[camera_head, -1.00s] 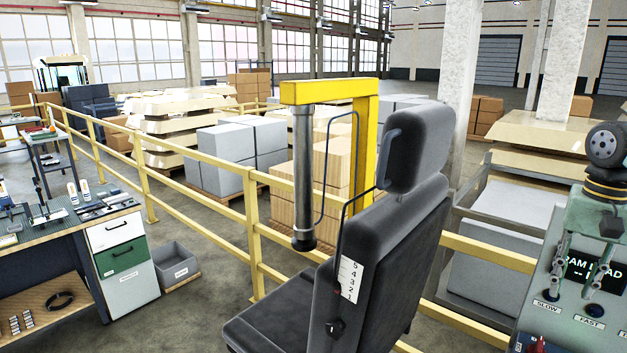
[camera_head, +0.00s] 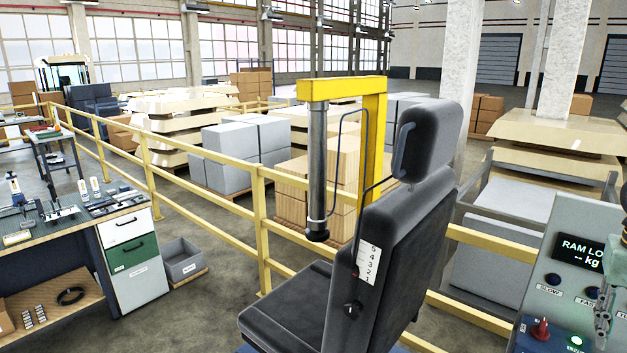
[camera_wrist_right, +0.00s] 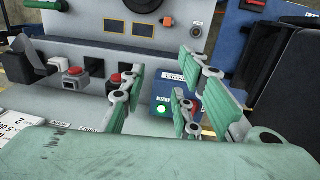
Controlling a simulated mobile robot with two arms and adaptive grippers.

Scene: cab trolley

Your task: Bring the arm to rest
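In the head view, part of my right gripper (camera_head: 603,318) shows at the lower right edge, in front of the grey-green control panel (camera_head: 545,283). In the right wrist view, the two green fingers of my right gripper (camera_wrist_right: 168,80) stand apart with nothing between them. Beyond them is a console (camera_wrist_right: 55,98) with red buttons (camera_wrist_right: 115,79) and a blue box (camera_wrist_right: 160,112) with a lit green button. I cannot tell how far the fingers are from it. My left gripper is in neither view.
A black seat (camera_head: 355,260) stands in front, beside a yellow post frame (camera_head: 374,140) with a hanging dark cylinder (camera_head: 317,175). Yellow railings (camera_head: 200,220) cross the view. A workbench (camera_head: 50,240) with tools stands left. The panel's display (camera_head: 580,252) reads "RAM LO…" and "-- kg".

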